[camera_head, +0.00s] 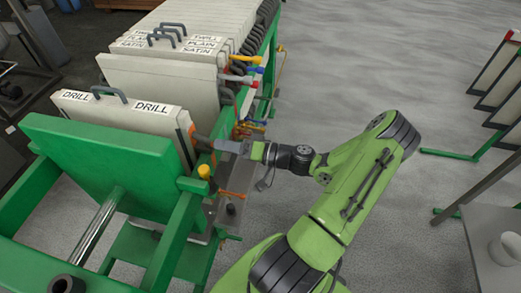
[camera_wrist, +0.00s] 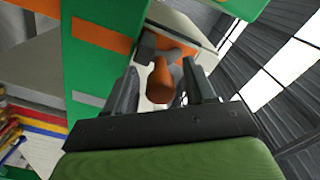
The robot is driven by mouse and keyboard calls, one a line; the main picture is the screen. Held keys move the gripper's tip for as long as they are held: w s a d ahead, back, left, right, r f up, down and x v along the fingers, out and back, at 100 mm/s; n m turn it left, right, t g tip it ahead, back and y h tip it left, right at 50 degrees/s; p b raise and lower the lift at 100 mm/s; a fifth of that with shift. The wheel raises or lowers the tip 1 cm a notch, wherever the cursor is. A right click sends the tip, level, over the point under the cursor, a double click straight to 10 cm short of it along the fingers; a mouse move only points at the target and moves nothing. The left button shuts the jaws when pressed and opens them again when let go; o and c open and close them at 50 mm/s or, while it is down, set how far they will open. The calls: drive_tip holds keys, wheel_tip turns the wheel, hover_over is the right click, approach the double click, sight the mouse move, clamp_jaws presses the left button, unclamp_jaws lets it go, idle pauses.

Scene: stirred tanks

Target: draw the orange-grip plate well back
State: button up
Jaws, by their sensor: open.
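The orange-grip plate (camera_head: 140,118) is a pale slab with DRILL labels and a dark top handle. It stands upright in the green rack, near the green end plate. In the wrist view its orange grip (camera_wrist: 161,82) sticks out toward me. My gripper (camera_head: 219,145) is at the plate's right edge. In the wrist view my gripper (camera_wrist: 163,88) is open, with one finger on each side of the orange grip. I cannot tell whether either finger touches it. In the head view the grip is mostly hidden by my gripper.
The green end plate (camera_head: 100,150) leans close in front of the DRILL plate. Behind are SATIN, PLAIN and TWILL plates (camera_head: 165,75), with a gap between. A green rail (camera_wrist: 98,60) runs close left of my fingers. Open grey floor (camera_head: 350,60) lies right.

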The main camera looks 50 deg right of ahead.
drive_tip(key=p+v, duration=0.1)
drive_tip(key=v, duration=1.3)
drive_tip(key=shift+s+d, duration=0.15)
drive_tip(key=shift+s, duration=0.25)
drive_tip(key=shift+w, duration=0.1)
